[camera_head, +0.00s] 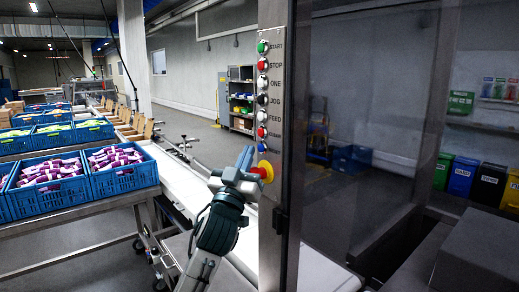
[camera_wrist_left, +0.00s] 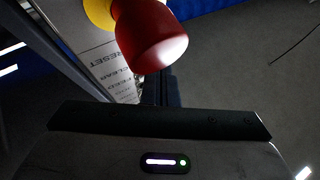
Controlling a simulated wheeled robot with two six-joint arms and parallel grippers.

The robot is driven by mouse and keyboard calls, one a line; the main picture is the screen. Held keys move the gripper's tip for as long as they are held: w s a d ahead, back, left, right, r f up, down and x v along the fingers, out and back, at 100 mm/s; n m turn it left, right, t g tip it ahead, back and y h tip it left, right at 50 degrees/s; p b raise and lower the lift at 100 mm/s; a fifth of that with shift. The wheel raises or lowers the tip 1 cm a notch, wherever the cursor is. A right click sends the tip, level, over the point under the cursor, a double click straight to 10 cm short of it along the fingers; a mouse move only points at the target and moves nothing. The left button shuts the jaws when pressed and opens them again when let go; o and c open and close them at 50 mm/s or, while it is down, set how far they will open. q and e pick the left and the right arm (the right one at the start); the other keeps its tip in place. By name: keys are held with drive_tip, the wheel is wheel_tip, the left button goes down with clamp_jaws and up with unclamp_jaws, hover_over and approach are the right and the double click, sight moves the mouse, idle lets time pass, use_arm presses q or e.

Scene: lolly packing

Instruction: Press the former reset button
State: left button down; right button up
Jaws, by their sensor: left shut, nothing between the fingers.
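The control panel (camera_head: 272,25) is a tall metal post with a column of small labelled buttons. The lowest small button (camera_head: 263,147), just above a red mushroom button (camera_head: 265,171) on a yellow ring, sits by the reset position. The RESET label (camera_wrist_left: 103,60) shows upside down in the left wrist view; its button is hidden there. My left gripper (camera_head: 246,156) is shut and empty, its tip just left of the lowest small button; contact cannot be told. The red mushroom button looms close in the left wrist view (camera_wrist_left: 148,38). My right gripper is not in view.
Blue crates (camera_head: 125,180) of purple-wrapped lollies stand on a table at the left. A white conveyor (camera_head: 180,185) runs behind my arm. A glass door (camera_head: 360,130) is right of the post. Coloured bins (camera_head: 462,178) stand at the far right.

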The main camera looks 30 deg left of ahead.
use_arm(q)
drive_tip(key=shift+w, duration=0.1)
drive_tip(key=shift+w+d, duration=0.2)
drive_tip(key=shift+w, duration=0.1)
drive_tip(key=shift+w+d, duration=0.15)
drive_tip(key=shift+w, duration=0.25)
idle(0.7)
drive_tip(key=shift+s, duration=0.15)
drive_tip(key=shift+s+a+b, duration=0.2)
drive_tip(key=shift+s+b, duration=0.1)
drive_tip(key=shift+s, duration=0.1)
drive_tip(key=shift+s+a, duration=0.15)
drive_tip(key=shift+s, duration=0.1)
